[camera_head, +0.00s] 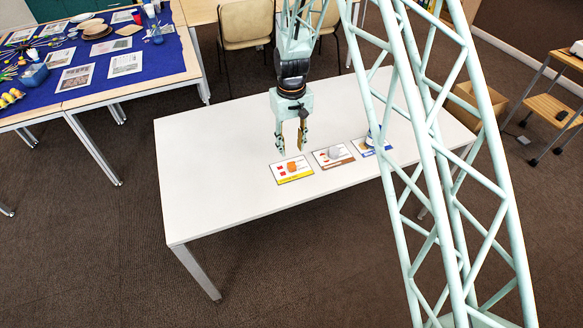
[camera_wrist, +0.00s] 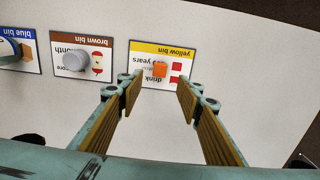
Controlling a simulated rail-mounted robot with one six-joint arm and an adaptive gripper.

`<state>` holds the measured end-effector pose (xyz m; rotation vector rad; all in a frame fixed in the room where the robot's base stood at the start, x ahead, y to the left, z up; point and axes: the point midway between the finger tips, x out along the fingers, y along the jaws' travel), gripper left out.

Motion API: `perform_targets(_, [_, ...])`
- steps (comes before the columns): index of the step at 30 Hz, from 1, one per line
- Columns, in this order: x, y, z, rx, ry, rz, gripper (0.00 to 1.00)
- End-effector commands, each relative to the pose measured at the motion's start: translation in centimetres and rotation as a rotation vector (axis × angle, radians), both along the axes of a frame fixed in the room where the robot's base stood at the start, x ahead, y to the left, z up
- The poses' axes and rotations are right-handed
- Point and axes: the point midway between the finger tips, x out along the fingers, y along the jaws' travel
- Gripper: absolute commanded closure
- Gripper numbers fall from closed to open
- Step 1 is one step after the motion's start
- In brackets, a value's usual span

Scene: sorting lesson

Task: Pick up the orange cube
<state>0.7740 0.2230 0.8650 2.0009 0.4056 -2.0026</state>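The orange cube (camera_head: 291,166) sits on the yellow-edged card (camera_head: 284,180) on the white table. In the wrist view the orange cube (camera_wrist: 159,69) lies on the card labelled "yellow bin" (camera_wrist: 147,49), ahead of the fingertips and between their lines. My gripper (camera_head: 291,148) is open and empty above the table, a little behind the card in the head view. In the wrist view my gripper (camera_wrist: 157,90) shows both fingers spread wide with wood-coloured pads. Nothing is between them.
A card labelled "brown bin" (camera_wrist: 62,46) holds a grey rounded object (camera_wrist: 76,61). A blue-edged card (camera_head: 364,148) carries a blue and white item (camera_head: 374,137). The white table (camera_head: 220,190) is clear at left and front. A blue-covered table (camera_head: 48,93) stands back left.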

Motion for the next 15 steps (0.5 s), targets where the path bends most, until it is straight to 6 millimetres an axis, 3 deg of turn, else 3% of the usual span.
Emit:
perform_targets(9, [0.0,0.0,-3.7,0.000,0.000,0.000,0.67])
perform_targets(15, [0.0,0.0,-4.6,0.000,0.000,0.000,0.67])
